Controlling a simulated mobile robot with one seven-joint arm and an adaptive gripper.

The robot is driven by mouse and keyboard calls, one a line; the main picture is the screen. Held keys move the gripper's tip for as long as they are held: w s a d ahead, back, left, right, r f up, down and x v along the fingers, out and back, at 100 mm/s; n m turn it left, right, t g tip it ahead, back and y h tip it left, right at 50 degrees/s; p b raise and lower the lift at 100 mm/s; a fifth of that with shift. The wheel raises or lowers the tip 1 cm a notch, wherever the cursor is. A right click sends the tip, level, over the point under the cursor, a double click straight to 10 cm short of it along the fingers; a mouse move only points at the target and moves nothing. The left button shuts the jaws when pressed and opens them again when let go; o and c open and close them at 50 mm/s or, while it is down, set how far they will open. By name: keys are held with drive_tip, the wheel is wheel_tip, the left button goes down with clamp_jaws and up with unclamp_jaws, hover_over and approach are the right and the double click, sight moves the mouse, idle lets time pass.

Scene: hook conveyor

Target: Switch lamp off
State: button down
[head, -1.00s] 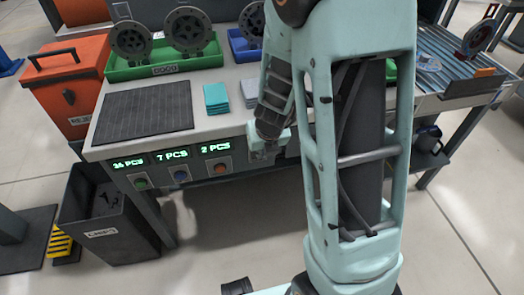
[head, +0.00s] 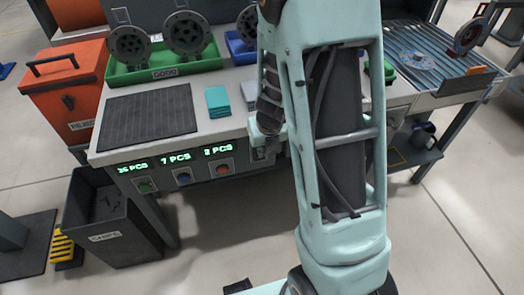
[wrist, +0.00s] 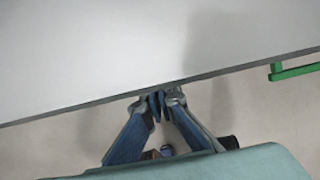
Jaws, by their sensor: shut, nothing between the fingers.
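I cannot make out a lamp or its switch in either view. In the head view, my gripper (head: 264,150) is at the front edge of the workbench (head: 228,126), right of the button panel, partly hidden by my arm. In the wrist view, my gripper (wrist: 161,103) is shut and empty, its fingertips close to the dark edge of a pale surface (wrist: 130,55). The front panel has a green button (head: 145,187), a blue button (head: 183,178) and a red button (head: 222,170) under lit green counters.
A green bar (wrist: 295,71) sticks out at the edge on the wrist view's right. A green tray (head: 165,73) with wheels, a dark mat (head: 147,115) and teal plates (head: 217,100) lie on the bench. A dark bin (head: 112,240) and orange box (head: 65,90) stand left.

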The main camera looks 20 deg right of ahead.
drive_tip(key=shift+r+p, duration=0.8)
drive_tip(key=shift+p, duration=0.1)
drive_tip(key=shift+s, duration=0.1)
